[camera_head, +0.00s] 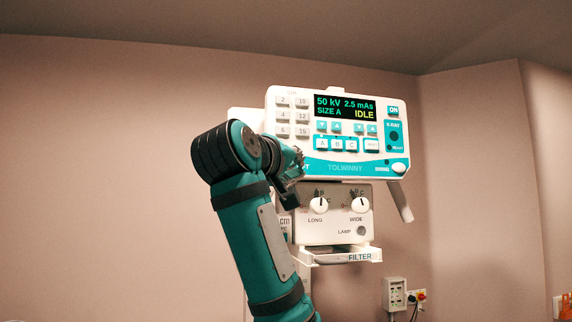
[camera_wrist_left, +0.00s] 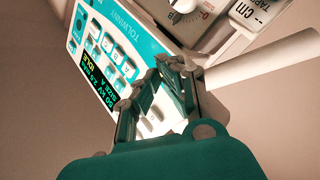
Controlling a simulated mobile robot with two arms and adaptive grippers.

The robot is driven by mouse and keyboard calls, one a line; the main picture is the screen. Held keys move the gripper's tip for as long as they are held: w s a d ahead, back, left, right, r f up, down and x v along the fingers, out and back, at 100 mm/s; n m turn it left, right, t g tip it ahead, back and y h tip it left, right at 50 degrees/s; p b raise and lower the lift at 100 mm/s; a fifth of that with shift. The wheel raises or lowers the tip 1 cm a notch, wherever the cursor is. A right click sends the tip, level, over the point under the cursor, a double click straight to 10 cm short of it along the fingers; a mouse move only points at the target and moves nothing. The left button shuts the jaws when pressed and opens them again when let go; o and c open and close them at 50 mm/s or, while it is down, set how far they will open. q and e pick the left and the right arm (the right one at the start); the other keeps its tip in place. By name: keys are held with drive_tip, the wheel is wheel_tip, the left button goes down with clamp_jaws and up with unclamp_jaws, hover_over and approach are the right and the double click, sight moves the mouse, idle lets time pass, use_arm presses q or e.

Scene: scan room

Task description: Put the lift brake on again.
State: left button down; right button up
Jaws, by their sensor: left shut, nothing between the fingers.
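The white and teal X-ray control unit (camera_head: 338,167) hangs in the middle of the head view, with its display (camera_head: 345,107) reading 50 kV, 2.5 mAs, SIZE A and IDLE. My left gripper (camera_head: 290,190) is at the unit's lower left corner, partly hidden by my own arm. In the left wrist view the gripper (camera_wrist_left: 152,88) is in front of the unit's button face (camera_wrist_left: 100,45); it is shut and empty. I cannot pick out a lift brake with certainty in either view. My right gripper does not show.
Below the unit is a collimator box (camera_head: 334,226) with LONG and WIDE knobs and a FILTER tray (camera_head: 350,257). A white handle (camera_head: 399,201) slopes down at the unit's right. A wall socket box (camera_head: 395,294) is low at the right. The wall left of my arm is bare.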

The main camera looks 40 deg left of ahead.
use_arm(q)
drive_tip(key=shift+w+a, duration=0.1)
drive_tip(key=shift+w+a, duration=0.2)
drive_tip(key=shift+a, duration=0.1)
drive_tip(key=shift+w+a, duration=0.25)
idle(1.2)
drive_tip(key=shift+s+d, duration=0.55)
drive_tip(key=shift+d, duration=0.1)
drive_tip(key=s+d+b, duration=0.2)
drive_tip(key=s+d, duration=0.1)
drive_tip(key=shift+s+d, duration=0.15)
drive_tip(key=shift+d, duration=0.25)
